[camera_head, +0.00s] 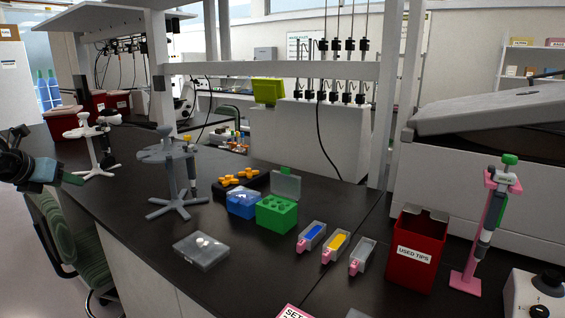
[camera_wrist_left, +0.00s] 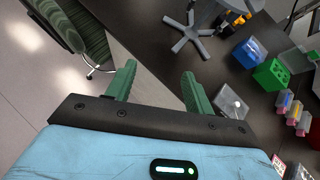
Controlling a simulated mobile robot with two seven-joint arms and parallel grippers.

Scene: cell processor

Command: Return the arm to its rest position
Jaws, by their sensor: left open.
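My left gripper (camera_head: 72,179) comes in at the left edge in the head view, apart from the bench and near its left side. In the left wrist view its two green fingers (camera_wrist_left: 158,88) stand wide apart with nothing between them, above the floor and the bench edge. The black bench (camera_head: 120,205) lies to the right of it. My right gripper is in neither view.
A grey pipette stand (camera_head: 170,155) and a white stand (camera_head: 90,145) are closest to my left arm. A clear box (camera_head: 201,250), blue rack (camera_head: 243,203), green rack (camera_head: 277,213) and red used-tips bin (camera_head: 415,250) stand rightward. A green chair (camera_head: 75,245) is below.

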